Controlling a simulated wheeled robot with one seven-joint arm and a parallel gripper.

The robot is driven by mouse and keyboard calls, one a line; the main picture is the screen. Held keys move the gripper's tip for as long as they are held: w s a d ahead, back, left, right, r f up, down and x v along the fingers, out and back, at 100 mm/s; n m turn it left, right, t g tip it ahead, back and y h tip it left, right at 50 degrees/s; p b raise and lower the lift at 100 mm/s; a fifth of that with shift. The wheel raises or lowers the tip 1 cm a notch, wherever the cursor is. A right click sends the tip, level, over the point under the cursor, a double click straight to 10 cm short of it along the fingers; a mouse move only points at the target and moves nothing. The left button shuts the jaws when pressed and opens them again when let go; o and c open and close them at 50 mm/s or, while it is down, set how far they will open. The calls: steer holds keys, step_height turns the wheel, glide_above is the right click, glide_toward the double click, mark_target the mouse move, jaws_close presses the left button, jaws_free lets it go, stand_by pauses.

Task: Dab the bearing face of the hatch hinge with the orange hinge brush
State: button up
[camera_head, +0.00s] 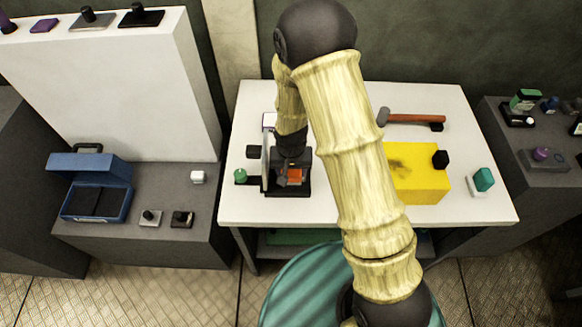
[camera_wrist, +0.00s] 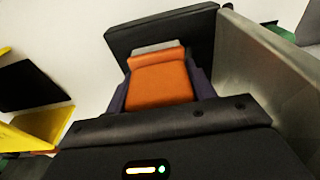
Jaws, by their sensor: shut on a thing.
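The orange hinge brush (camera_head: 295,174) is in my gripper (camera_head: 291,168) at the left part of the white table. The wrist view shows the orange block of the brush (camera_wrist: 160,84) between the dark purple fingers of my gripper (camera_wrist: 160,92), with a pale grey strip at its far end. A black base (camera_head: 300,190) with an upright grey plate (camera_head: 266,165), apparently the hatch hinge, stands right at the gripper. In the wrist view the grey plate (camera_wrist: 255,85) rises just right of the brush. I cannot tell whether the brush touches the hinge; its bearing face is not clear.
A yellow block (camera_head: 425,190) with a black knob, a hammer (camera_head: 410,117) and a teal block (camera_head: 484,179) lie to the right on the white table (camera_head: 350,213). A green knob (camera_head: 240,175) is left of the plate. A blue open case (camera_head: 92,205) stands on the left bench.

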steer(key=shift+w, duration=1.15)
steer(key=shift+s+f, duration=0.2)
steer(key=shift+s, duration=1.05)
steer(key=shift+r+p, duration=1.75)
steer(key=shift+r, duration=0.85)
steer(key=shift+w+f, duration=0.1)
steer(key=shift+w, duration=0.05)
steer(key=shift+s, duration=0.2)
